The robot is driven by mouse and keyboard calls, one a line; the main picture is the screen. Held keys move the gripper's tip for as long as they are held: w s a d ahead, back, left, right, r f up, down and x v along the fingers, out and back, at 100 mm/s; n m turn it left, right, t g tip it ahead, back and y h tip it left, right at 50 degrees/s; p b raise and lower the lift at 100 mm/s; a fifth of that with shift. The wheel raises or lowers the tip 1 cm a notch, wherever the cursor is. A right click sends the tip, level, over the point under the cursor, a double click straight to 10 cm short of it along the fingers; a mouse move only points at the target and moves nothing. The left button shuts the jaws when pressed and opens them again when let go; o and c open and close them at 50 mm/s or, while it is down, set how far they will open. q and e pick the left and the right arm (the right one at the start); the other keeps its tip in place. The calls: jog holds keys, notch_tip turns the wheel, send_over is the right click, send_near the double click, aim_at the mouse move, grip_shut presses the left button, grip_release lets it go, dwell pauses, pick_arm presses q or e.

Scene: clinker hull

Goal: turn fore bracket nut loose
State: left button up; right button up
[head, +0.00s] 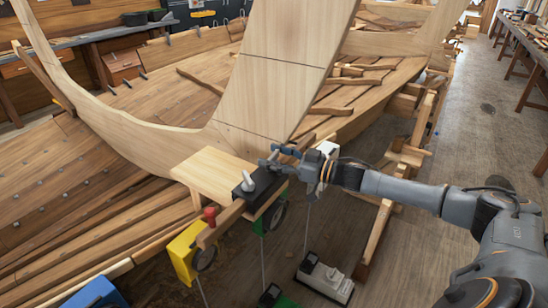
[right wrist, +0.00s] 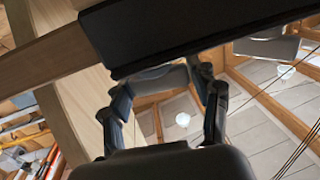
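A wooden beam (head: 222,222) juts out from the hull beside the tall pale stem timber. A black block (head: 262,188) sits on it, with an upright grey handle-like knob (head: 248,182). I cannot tell for sure which part is the fore bracket nut. My right gripper (head: 275,160) is just beyond the black block, close to its far end. In the right wrist view its two dark fingers (right wrist: 162,95) stand apart, with a grey piece (right wrist: 160,80) between or behind them; contact is unclear. A dark slab (right wrist: 190,35) hides the top of that view. My left gripper is not in view.
A yellow device (head: 183,252) hangs at the beam's near end by a red knob (head: 210,215). A green device (head: 264,222) and a white one (head: 328,150) hang nearby on lines. A white-and-black box (head: 325,277) is on the floor. Open floor lies right.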

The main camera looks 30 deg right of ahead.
jog(key=shift+o, duration=0.8)
jog(key=shift+s+d+f, duration=0.15)
jog(key=shift+s, duration=0.1)
jog(key=v, duration=1.1)
jog(key=shift+s+d, duration=0.1)
jog(key=shift+s, duration=0.05)
